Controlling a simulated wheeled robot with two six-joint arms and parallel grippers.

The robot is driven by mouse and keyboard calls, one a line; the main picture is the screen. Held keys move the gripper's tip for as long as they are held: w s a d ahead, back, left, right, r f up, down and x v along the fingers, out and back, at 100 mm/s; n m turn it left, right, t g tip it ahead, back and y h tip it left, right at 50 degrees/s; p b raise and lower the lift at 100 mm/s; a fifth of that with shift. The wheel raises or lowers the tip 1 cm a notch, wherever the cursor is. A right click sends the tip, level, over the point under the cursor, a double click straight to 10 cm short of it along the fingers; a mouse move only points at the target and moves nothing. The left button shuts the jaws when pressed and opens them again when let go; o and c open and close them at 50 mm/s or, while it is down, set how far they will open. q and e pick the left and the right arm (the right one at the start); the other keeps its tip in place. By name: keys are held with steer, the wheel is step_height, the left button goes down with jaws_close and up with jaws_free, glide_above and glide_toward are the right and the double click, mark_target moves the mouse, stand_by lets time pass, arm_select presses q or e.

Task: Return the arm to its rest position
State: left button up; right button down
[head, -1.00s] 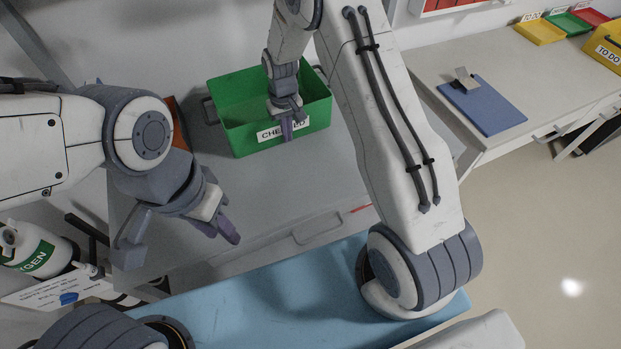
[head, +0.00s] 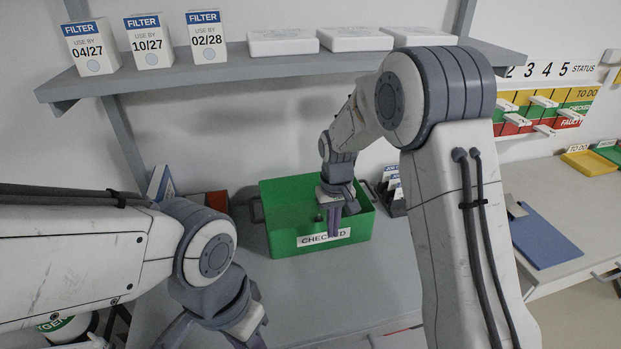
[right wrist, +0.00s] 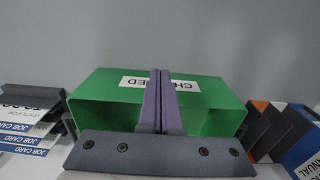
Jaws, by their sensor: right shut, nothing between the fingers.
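My right gripper (head: 333,222) is shut and empty. In the head view it hangs in front of the green box, its fingers partly covering the "CHECKED" label (head: 312,238). In the right wrist view its two purple fingers (right wrist: 161,95) are together, pointing toward the green box (right wrist: 100,100), with nothing between them. My left gripper (head: 252,334) is at the bottom of the head view, left of the green box (head: 285,190); its fingertips are cut off by the frame edge, so its opening cannot be judged.
A shelf (head: 240,66) above holds several filter boxes (head: 147,42) and white flat cases (head: 283,41). Job cards (right wrist: 20,142) and manuals (right wrist: 303,150) flank the green box. A blue clipboard (head: 545,238) lies on the right-hand bench. The grey bench front (head: 310,290) is clear.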

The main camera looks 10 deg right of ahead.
steer(key=s+a+r+n, duration=0.3)
steer(key=s+a+r, duration=0.45)
steer(key=s, duration=0.45)
steer(key=s+a+r+n+y, duration=0.1)
steer(key=s+n, duration=0.2)
steer(key=s, duration=1.4)
steer(key=shift+a+r, duration=0.2)
steer(key=shift+r, duration=0.15)
